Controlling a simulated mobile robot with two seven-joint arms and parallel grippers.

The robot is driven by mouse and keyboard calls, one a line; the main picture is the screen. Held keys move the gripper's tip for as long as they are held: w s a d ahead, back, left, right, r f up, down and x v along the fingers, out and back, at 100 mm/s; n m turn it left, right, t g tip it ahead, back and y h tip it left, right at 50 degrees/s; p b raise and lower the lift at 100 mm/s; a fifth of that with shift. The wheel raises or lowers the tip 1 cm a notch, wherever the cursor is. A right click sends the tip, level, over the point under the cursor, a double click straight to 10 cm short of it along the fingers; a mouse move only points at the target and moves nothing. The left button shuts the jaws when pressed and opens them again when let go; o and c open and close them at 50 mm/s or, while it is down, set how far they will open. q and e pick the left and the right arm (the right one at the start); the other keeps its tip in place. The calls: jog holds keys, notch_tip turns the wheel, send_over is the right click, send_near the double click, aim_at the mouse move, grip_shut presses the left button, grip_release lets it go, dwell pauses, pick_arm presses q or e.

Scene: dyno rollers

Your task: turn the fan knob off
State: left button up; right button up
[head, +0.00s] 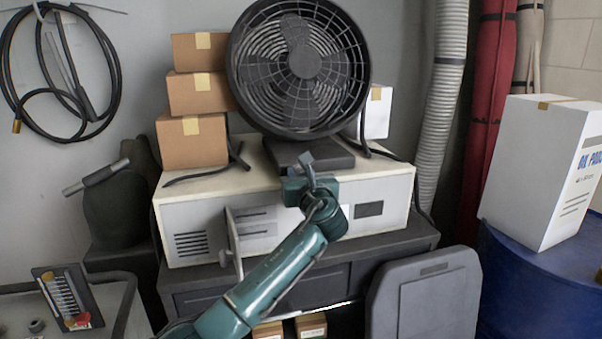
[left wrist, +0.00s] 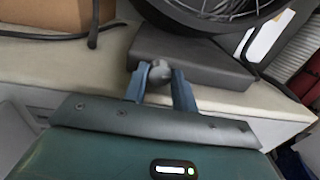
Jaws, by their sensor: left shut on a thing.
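The large black fan (head: 303,65) stands on its dark base (head: 335,155) on top of a cream cabinet. In the left wrist view the front of the base (left wrist: 205,68) lies just beyond my fingers. My left gripper (head: 307,163) is at the front of the base, and its two blue fingers (left wrist: 160,80) are shut on the small grey fan knob (left wrist: 160,70). The knob's pointer and setting cannot be read. In the head view my gripper largely hides the knob. My right gripper is not in view.
Stacked cardboard boxes (head: 195,100) stand left of the fan, and a white box (head: 377,112) stands behind it to the right. Cables lie on the cream cabinet (head: 190,190). A blue drum (head: 530,285) bearing a large white box (head: 540,170) is at the right.

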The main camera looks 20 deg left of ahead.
pick_arm(q)
jog(key=shift+n, duration=0.3)
jog(key=o, duration=1)
jog(key=b+v, duration=0.1)
jog(key=v, duration=1.2)
jog(key=shift+b, duration=0.3)
jog(key=shift+s+f, duration=0.1)
